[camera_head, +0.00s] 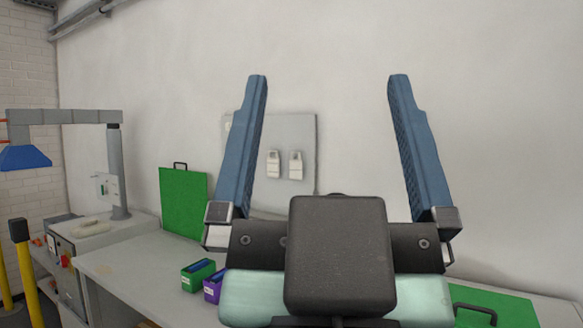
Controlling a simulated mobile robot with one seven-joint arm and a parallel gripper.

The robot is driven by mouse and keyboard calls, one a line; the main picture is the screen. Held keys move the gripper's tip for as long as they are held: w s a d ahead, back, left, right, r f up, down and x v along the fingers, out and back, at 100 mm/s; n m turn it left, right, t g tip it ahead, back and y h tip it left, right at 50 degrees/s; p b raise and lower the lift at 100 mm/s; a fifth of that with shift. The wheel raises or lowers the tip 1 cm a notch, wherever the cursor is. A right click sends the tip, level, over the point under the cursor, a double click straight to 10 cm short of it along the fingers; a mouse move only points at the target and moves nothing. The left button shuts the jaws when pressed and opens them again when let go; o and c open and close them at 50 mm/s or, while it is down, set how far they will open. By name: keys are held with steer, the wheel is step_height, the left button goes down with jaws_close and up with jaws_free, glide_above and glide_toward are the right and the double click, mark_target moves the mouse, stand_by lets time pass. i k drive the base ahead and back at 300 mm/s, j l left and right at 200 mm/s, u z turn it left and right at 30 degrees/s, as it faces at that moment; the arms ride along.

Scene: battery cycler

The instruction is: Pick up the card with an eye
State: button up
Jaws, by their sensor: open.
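My gripper (328,80) is raised in front of the camera, with its two blue fingers pointing up and spread wide. I cannot make out any card marked with an eye. A green panel (183,203) with a small black handle on top stands upright against the wall, left of my gripper. Another green panel (515,308) with a black handle shows at the lower right, partly cut off. My gripper is apart from both.
A grey bench (130,275) runs along the wall. A grey wall plate (305,133) hangs behind my gripper. A grey post (116,175) with an arm and blue hood (24,158) stands left.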

mark_target(296, 166)
steer(key=u, duration=0.1)
steer(key=i+j+z, duration=0.1)
steer(key=i+j, duration=0.2)
steer(key=i+j+z, duration=0.15)
steer(key=i+j, duration=0.2)
steer(key=i+j+z, duration=0.1)
steer(key=i+j, duration=0.25)
steer(key=i+j+z, duration=0.15)
steer(key=i+j, duration=0.25)
steer(key=i+j+z, duration=0.1)
steer(key=i+j, duration=0.2)
steer(key=j, duration=0.15)
steer(key=i+j+z, duration=0.15)
steer(key=i+j, duration=0.15)
steer(key=j, duration=0.15)
steer(key=i+j+z, duration=0.1)
steer(key=i+j, duration=0.15)
steer(key=j, duration=0.2)
steer(key=i+j+z, duration=0.1)
steer(key=i+j, duration=0.15)
steer(key=j, duration=0.25)
